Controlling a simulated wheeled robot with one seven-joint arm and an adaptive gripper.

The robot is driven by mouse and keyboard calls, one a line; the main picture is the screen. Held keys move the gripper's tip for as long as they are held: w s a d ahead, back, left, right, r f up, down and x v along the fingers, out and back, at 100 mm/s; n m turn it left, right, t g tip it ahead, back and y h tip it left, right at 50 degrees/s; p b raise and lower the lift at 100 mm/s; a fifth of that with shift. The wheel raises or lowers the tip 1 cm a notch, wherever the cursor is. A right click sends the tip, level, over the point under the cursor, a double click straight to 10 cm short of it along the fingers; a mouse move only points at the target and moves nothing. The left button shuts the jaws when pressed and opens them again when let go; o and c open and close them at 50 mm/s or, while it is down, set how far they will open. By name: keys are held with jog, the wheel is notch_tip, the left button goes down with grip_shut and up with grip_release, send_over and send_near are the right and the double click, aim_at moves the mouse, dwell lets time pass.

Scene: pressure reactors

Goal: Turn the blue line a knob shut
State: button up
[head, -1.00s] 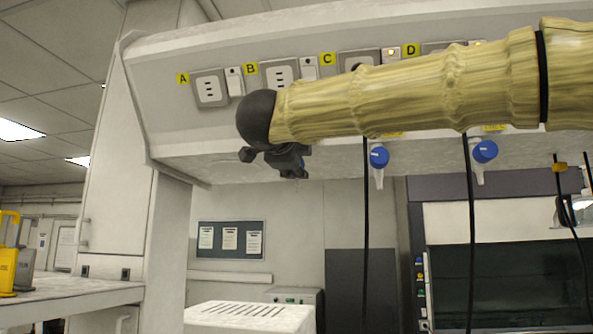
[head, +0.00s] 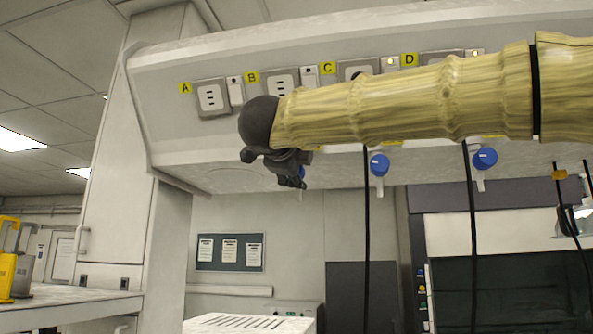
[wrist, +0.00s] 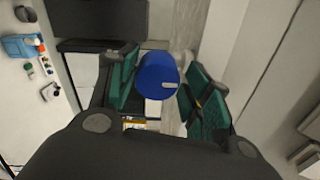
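A blue knob (wrist: 157,76) with a small white mark sits between the two green-padded fingers of my gripper (wrist: 161,88) in the wrist view. The fingers stand apart, with visible gaps on both sides of the knob. Two other blue knobs (head: 379,164) (head: 484,158) hang under the panel to the right. I cannot read which line the knob at my gripper belongs to.
The sloped panel (head: 165,90) carries sockets with yellow labels A to D above my gripper. Black cables (head: 366,240) hang down to the right. A white slotted box (head: 250,324) stands below, and a bench (head: 75,305) with yellow items is at the left.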

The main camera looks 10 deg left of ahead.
jog(key=shift+f, duration=0.15)
jog(key=s, duration=1.2)
dwell(0.6)
